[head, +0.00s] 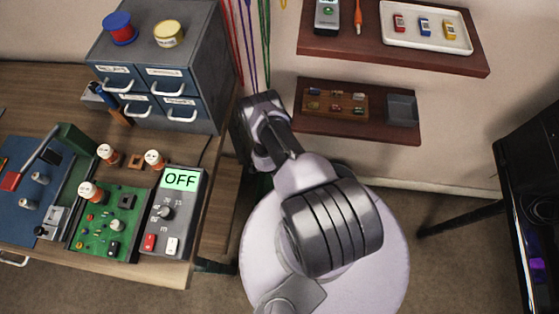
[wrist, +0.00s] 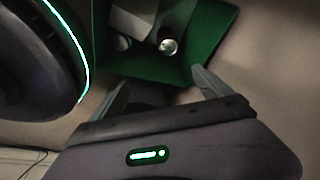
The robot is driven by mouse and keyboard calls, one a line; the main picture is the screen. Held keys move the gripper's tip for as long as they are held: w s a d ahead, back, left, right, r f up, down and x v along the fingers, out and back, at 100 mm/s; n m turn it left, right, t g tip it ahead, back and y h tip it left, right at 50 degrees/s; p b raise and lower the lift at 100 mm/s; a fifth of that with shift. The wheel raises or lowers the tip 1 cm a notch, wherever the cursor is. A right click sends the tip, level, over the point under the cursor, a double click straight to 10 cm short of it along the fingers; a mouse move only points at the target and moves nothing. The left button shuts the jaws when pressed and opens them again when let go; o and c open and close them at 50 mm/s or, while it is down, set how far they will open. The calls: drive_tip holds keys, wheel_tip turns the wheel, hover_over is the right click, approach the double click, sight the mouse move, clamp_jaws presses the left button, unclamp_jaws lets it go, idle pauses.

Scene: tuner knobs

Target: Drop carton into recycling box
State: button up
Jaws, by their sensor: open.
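A green box (wrist: 222,32), which looks like the recycling box, lies open just beyond my gripper (wrist: 160,92) in the wrist view. Inside it are a pale, flat-sided piece (wrist: 130,22) that looks like the carton and a round metal can (wrist: 168,46). The top of the pale piece is cut off by the frame. My gripper's fingers are apart, with nothing visible between them, close to the box's near edge. In the head view my arm hides the gripper and most of what lies below it.
A wooden workbench (head: 190,270) at left carries a grey drawer cabinet (head: 185,68), a green circuit board (head: 107,225) and a meter reading OFF (head: 180,212). Two wall shelves (head: 385,45) hang at the back, the lower one (head: 350,132) near my arm. A dark table (head: 510,175) stands at right.

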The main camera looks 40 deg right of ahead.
drive_tip(key=p+v, duration=0.4)
drive_tip(key=v, duration=0.8)
drive_tip(key=shift+r+p, duration=0.2)
drive_tip(key=shift+p, duration=0.2)
drive_tip(key=shift+s, duration=0.1)
